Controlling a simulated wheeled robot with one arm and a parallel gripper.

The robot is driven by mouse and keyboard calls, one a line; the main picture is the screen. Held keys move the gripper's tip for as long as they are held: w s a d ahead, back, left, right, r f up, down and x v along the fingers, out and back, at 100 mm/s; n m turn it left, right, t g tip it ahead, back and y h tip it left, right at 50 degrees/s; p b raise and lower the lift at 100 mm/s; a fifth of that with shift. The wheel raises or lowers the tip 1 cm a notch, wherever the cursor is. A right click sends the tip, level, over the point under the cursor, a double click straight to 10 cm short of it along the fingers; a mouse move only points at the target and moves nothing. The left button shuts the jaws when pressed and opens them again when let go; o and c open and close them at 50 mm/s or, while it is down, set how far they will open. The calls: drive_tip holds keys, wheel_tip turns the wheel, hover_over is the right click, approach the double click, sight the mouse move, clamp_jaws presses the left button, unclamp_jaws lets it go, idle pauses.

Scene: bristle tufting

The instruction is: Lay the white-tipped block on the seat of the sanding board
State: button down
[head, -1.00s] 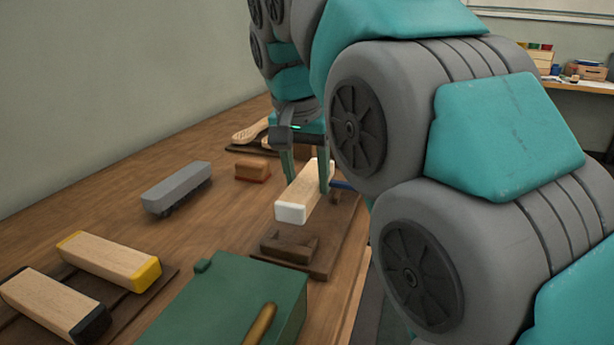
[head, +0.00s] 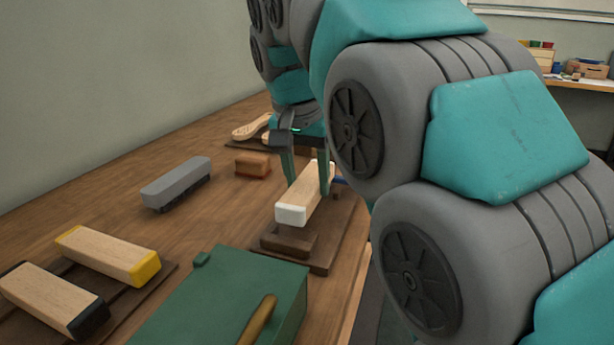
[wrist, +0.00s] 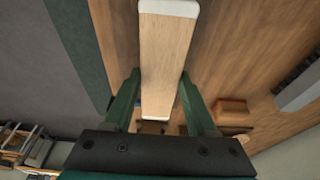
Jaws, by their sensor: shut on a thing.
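The white-tipped block (head: 305,197) is a pale wooden bar with a white end facing the camera. My gripper (head: 308,184) is shut on it, one finger on each side. In the wrist view the block (wrist: 168,60) runs lengthwise between the fingers (wrist: 160,100). The sanding board (head: 323,262) is a dark brown board under the block, with a raised brown piece (head: 289,241) just below the white end. I cannot tell whether the block touches it. The far part of the board is hidden by my arm.
A yellow-tipped block (head: 108,256) and a black-tipped block (head: 50,300) lie on a dark rack at the left. A grey brush (head: 176,184) and a small orange-brown block (head: 252,164) stand on the bench. A green box (head: 225,305) stands in front of the board.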

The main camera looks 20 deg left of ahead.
drive_tip(key=shift+f+b, duration=0.8)
drive_tip(key=shift+f, duration=0.65)
drive_tip(key=shift+f, duration=0.35)
drive_tip(key=shift+c, duration=0.6)
unclamp_jaws()
drive_tip(key=shift+o, duration=0.6)
drive_tip(key=shift+p+v, duration=1.9)
drive_tip(key=shift+v, duration=2.15)
